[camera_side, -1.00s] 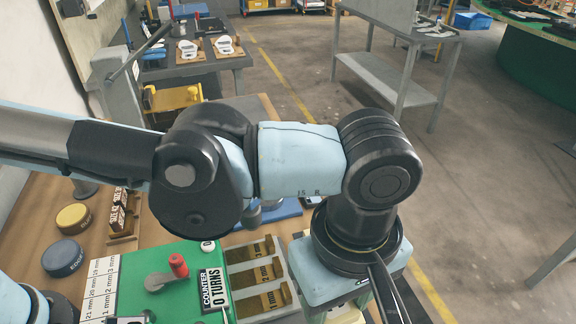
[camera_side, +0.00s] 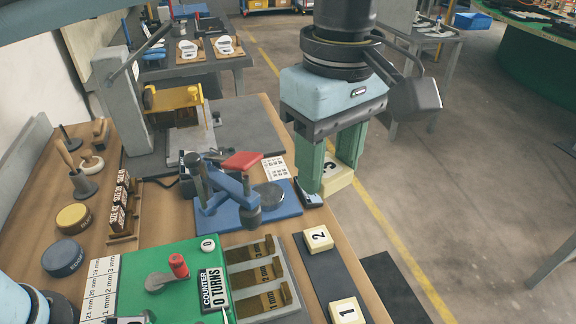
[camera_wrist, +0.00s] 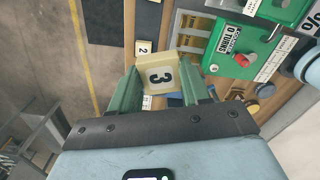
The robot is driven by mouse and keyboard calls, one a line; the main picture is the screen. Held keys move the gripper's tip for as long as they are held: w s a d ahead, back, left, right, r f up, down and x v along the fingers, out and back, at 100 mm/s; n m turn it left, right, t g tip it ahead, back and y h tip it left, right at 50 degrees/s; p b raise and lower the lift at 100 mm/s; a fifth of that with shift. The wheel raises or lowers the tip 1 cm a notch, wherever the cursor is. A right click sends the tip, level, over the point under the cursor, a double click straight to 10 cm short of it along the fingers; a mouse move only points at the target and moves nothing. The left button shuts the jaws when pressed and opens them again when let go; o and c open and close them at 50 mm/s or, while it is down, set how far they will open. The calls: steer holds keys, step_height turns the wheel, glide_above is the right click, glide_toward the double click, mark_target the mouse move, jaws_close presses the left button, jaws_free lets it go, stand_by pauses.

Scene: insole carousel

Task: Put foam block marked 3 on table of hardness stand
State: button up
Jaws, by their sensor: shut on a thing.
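My gripper (camera_side: 333,175) is shut on a cream foam block marked 3 (camera_side: 337,178), held between its two green fingers in the air beyond the table's right edge. The block fills the space between the fingers in the wrist view (camera_wrist: 161,77), its number facing the camera. The hardness stand (camera_side: 225,190) is blue, with a red lever and a round grey table (camera_side: 269,194) on its blue base. The stand is left of my gripper in the side view. The gap between block and stand is hard to judge.
Foam blocks marked 2 (camera_side: 318,238) and 1 (camera_side: 346,311) sit on a dark strip (camera_side: 330,270) at the bench's right edge. A grey tray (camera_side: 262,280) with brass pieces and a green counter unit (camera_side: 170,270) stand nearer. A small dark device (camera_side: 308,193) lies by the stand.

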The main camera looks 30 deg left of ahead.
steer(key=w+a+n, duration=0.3)
steer(key=w+a, duration=0.5)
steer(key=a, duration=0.1)
steer(key=n, duration=0.2)
glide_above(269, 194)
step_height(269, 194, down, 10)
step_height(269, 194, down, 11)
steer(key=shift+f, duration=0.1)
steer(key=shift+f, duration=0.1)
steer(key=o, duration=1)
